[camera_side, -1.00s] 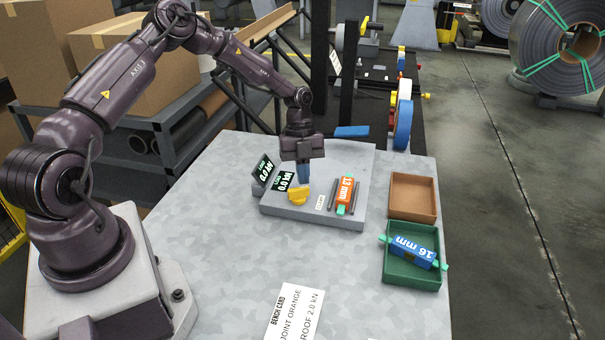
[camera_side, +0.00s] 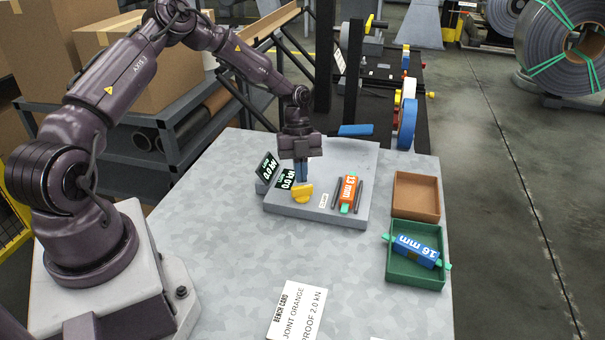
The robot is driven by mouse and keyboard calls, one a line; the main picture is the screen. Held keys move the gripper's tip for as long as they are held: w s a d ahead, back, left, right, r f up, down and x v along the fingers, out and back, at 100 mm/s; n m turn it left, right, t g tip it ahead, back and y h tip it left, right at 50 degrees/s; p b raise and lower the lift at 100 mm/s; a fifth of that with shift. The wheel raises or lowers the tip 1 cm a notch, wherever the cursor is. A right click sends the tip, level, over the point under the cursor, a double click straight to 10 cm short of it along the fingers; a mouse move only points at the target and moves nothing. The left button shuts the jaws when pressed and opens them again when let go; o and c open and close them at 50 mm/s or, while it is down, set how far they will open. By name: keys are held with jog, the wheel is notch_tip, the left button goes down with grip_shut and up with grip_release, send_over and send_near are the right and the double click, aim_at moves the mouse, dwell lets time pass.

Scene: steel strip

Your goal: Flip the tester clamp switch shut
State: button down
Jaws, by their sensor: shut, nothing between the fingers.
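The tester (camera_side: 310,212) is a grey slab on the bench with two dark displays (camera_side: 286,178) at its left that read 0.0 kN. A yellow switch (camera_side: 302,193) stands on the slab, in front of the displays. My gripper (camera_side: 302,178) points down, shut and empty, with its blue fingertips right at the top of the yellow switch; I cannot tell whether they touch. An orange 13 mm piece (camera_side: 348,192) with teal ends lies on the tester between dark bars, right of the switch. A small white label lies between them.
A brown tray (camera_side: 416,214) is empty at the right. A green tray (camera_side: 400,279) in front of it holds a blue 16 mm piece (camera_side: 415,250). A white bench card (camera_side: 297,310) lies at the front. The bench's middle left is clear.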

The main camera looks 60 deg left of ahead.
jog(key=a, duration=0.1)
jog(key=w+a+r, duration=0.1)
jog(key=a, duration=0.1)
jog(key=shift+w+a+r, duration=0.15)
jog(key=v, duration=0.9)
